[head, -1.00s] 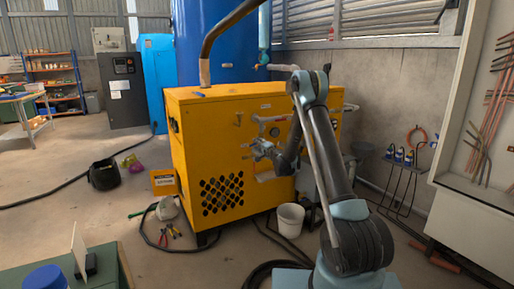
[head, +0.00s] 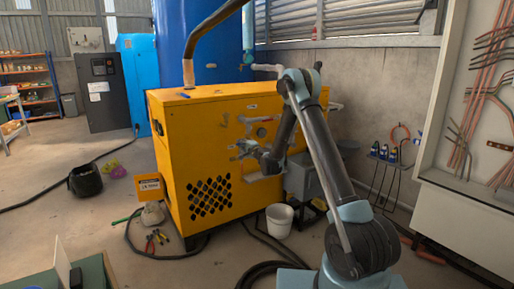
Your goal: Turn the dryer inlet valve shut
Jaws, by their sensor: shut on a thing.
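The yellow dryer cabinet (head: 185,150) stands in mid-view, with a dark round-hole grille low on its face. Small fittings (head: 246,122) and a round gauge (head: 261,132) sit on its upper front. My gripper (head: 238,151) is at the front face, just below these fittings and left of my forearm. It is shut on a small part there, apparently the dryer inlet valve handle (head: 235,157). The fingers and forearm partly cover it, so the handle's angle cannot be told.
A white bucket (head: 279,220) and a grey box (head: 302,176) stand right of the dryer's front. Hoses and tools (head: 155,240) lie on the floor before it. A black bin (head: 84,181) is at left. The tool board (head: 480,150) is at right.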

